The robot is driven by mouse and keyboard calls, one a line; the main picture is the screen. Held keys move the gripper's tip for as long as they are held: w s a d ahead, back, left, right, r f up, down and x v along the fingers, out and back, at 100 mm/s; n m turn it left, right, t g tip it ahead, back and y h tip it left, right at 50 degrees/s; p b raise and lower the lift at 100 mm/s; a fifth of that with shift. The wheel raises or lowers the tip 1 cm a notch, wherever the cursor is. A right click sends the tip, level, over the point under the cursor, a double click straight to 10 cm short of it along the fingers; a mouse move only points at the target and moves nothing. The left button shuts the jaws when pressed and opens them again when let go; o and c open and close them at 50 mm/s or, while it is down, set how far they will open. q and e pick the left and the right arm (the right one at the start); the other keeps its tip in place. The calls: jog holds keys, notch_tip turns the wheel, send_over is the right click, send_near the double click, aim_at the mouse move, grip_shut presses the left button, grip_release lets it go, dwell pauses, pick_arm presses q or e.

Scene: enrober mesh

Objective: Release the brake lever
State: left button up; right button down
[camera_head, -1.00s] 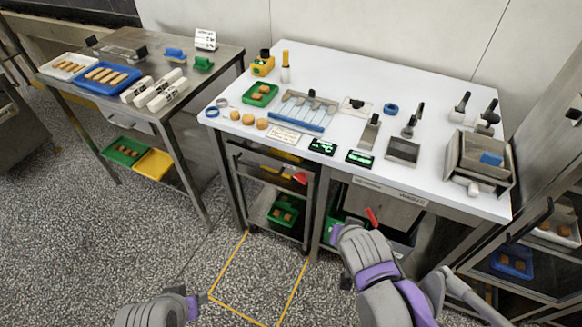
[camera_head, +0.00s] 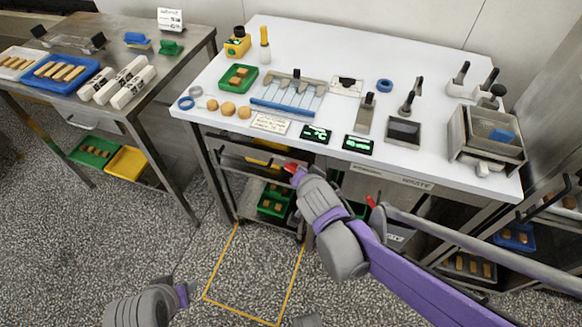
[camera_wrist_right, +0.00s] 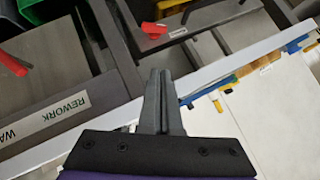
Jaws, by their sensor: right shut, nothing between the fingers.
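A red lever (camera_head: 290,168) sits at the upper front of the wheeled cart (camera_head: 240,168) under the white table. It also shows in the right wrist view as a red handle (camera_wrist_right: 153,30) on a grey metal part. My right gripper (camera_head: 298,179) is at the cart's upper front, close to the red lever and partly covering it in the head view. In the wrist view its fingers (camera_wrist_right: 159,74) are together and empty, with the lever apart from their tips.
The white table (camera_head: 330,50) overhangs the cart. A yellow outline (camera_head: 208,275) marks clear floor before the cart.

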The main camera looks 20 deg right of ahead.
jog(key=b, duration=0.2)
send_near(290, 165)
jog(key=w+d, duration=0.2)
jog(key=w, duration=0.1)
jog(key=f, duration=0.1)
jog(key=w+a+f, duration=0.1)
jog(key=f, duration=0.1)
jog(key=shift+w+b, duration=0.25)
jog(key=shift+b, duration=0.1)
jog(key=shift+w+a+f, duration=0.1)
jog(key=shift+a+f, duration=0.1)
jog(key=shift+f, duration=0.1)
